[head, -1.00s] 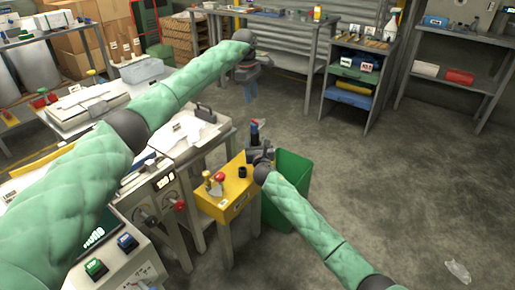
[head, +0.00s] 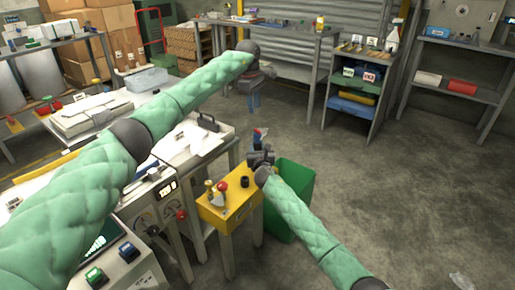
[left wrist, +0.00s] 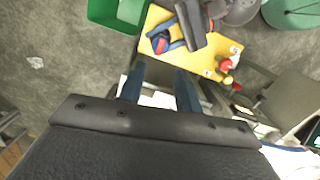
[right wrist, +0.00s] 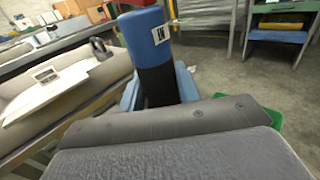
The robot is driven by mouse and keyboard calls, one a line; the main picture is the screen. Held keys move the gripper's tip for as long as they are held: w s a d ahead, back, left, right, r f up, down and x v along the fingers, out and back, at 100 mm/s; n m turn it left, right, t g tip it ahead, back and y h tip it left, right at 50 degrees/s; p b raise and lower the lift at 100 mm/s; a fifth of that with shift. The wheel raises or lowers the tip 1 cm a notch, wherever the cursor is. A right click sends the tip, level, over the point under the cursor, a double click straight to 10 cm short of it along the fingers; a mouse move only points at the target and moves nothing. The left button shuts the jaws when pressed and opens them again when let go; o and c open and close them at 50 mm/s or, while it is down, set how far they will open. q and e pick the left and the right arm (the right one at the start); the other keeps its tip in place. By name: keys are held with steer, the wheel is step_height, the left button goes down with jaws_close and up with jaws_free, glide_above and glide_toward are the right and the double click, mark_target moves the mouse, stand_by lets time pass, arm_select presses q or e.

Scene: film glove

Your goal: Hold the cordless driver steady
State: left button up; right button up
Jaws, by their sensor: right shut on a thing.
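The cordless driver shows in the right wrist view as a blue and black upright body (right wrist: 148,50) with a small white label. My right gripper (right wrist: 158,88) is shut on it. In the head view the driver (head: 258,135) is small, with blue and red parts, above my right gripper (head: 262,155), beside the yellow stand. The driver's lower part is hidden. My left gripper (head: 254,100) is higher and farther back, pointing down. In the left wrist view its two blue fingers (left wrist: 158,85) are apart with nothing between them.
The yellow stand (head: 220,214) bears a red knob (head: 222,187) and a black cup-like piece (head: 244,182). A green bin (head: 297,185) stands right beside it. A light workbench (head: 190,150) is at left. The floor at right is mostly clear.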

arm_select(q)
steer(key=shift+r, duration=0.2)
steer(key=c, duration=0.4)
steer(key=shift+m+t+y, duration=0.3)
steer(key=shift+t+y, duration=0.3)
steer(key=r, duration=0.2)
steer(key=d+r, duration=0.1)
steer(key=r, duration=0.1)
steer(key=d+r, duration=0.1)
steer(key=r, duration=0.1)
steer(key=shift+w+r, duration=0.1)
steer(key=shift+r, duration=0.05)
jaws_close()
steer(key=s+n, duration=0.1)
steer(key=n, duration=0.4)
steer(key=d+f+n+y, duration=0.1)
steer(key=n, duration=0.5)
steer(key=s+d+n+y, duration=0.1)
steer(key=n, duration=0.5)
steer(key=shift+s+f+t, duration=0.3)
steer(key=shift+f, duration=0.1)
